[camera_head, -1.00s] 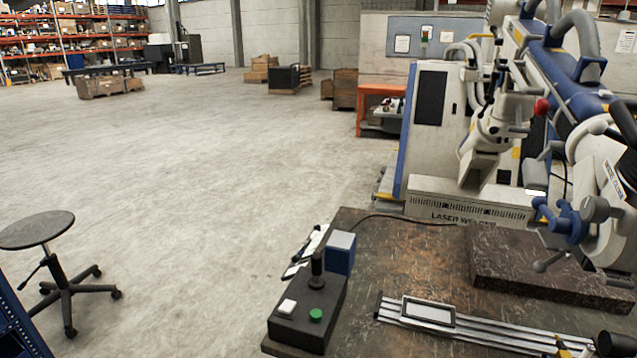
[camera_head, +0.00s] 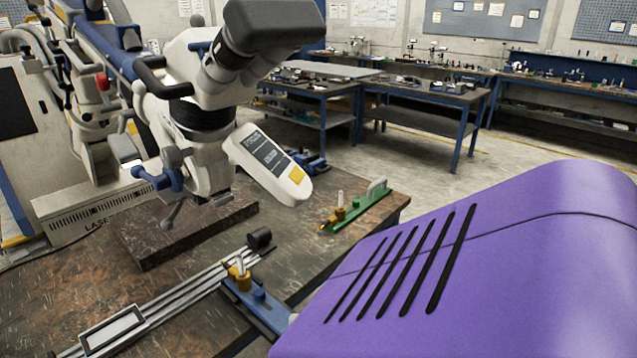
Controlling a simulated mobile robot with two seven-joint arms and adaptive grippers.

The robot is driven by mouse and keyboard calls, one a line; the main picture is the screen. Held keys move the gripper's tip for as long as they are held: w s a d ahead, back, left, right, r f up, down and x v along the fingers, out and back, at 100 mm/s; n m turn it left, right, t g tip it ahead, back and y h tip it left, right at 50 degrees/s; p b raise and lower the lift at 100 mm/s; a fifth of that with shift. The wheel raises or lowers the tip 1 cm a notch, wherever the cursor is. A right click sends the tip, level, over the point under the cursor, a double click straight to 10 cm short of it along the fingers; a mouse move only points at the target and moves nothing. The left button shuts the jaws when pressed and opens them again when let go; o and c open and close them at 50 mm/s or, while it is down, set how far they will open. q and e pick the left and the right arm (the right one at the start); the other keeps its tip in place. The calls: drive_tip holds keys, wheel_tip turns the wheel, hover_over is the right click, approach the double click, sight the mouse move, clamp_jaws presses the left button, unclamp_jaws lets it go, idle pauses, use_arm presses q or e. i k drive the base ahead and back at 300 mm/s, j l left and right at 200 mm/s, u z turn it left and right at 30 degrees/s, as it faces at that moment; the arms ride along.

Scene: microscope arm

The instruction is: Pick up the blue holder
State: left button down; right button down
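A blue holder (camera_head: 260,308) with a yellow-brass fitting sits at the near edge of the workbench, beside the end of a metal rail. Its lower right end meets the edge of a purple casing in the picture, so part of it may be hidden. Another small blue item (camera_head: 311,161) shows behind the microscope's display, partly covered; I cannot tell what it is. Neither of my grippers is in view.
The dark workbench (camera_head: 75,295) carries a metal rail (camera_head: 180,288), a green holder (camera_head: 362,208) and a dark slab (camera_head: 165,240) under the microscope (camera_head: 205,110). A large slotted purple casing (camera_head: 530,270) fills the lower right. Other benches (camera_head: 440,95) stand behind.

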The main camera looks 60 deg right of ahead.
sight(275, 316)
drive_tip(key=l+z, duration=0.2)
drive_tip(key=z, duration=1.3)
drive_tip(key=k+j+z, duration=0.1)
drive_tip(key=z, duration=0.3)
drive_tip(key=k+j+z, duration=0.2)
drive_tip(key=z, duration=0.2)
drive_tip(key=j, duration=0.1)
